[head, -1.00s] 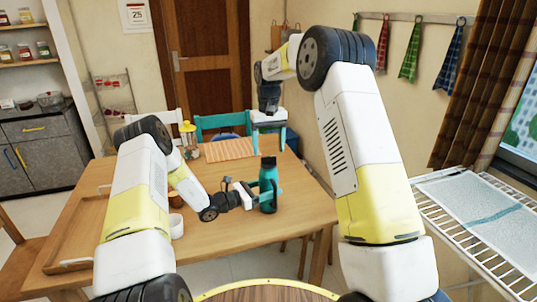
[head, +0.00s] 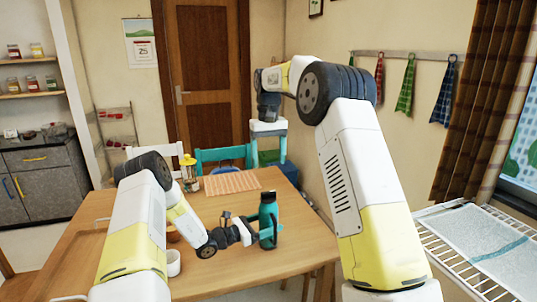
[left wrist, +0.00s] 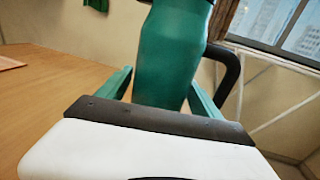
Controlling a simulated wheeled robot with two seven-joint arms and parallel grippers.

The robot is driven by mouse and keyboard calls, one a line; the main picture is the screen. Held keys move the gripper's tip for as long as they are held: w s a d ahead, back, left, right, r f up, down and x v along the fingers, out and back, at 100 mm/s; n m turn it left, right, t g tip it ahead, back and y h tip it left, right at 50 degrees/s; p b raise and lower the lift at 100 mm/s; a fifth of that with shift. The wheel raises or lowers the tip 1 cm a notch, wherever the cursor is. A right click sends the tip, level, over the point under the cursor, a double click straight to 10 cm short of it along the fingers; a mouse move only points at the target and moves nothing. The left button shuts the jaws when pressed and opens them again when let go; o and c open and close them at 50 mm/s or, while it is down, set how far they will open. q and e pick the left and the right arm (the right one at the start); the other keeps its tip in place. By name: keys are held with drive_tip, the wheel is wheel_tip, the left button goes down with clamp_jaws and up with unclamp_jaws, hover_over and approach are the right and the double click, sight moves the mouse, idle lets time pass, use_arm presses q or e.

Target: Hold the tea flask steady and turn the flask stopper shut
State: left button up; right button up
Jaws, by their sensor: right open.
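The teal tea flask (head: 267,216) stands upright at the table's right side, with its dark flask stopper (head: 268,196) on top. Whether the stopper sits fully down is too small to tell. My left gripper (head: 268,235) has its teal fingers on both sides of the flask's body, closed against it. In the left wrist view the flask (left wrist: 170,55) fills the gap between the fingers; its top is out of frame. My right gripper (head: 268,165) points down above the stopper, open and empty, with a clear gap between fingertips and stopper.
The wooden table (head: 215,265) carries an orange striped placemat (head: 232,182), a white cup (head: 173,264) and a wooden tray (head: 75,262) at left. Teal chair (head: 222,156) and white chair stand behind. A wire rack (head: 455,265) is at right.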

use_arm(q)
drive_tip(key=shift+o, duration=0.8)
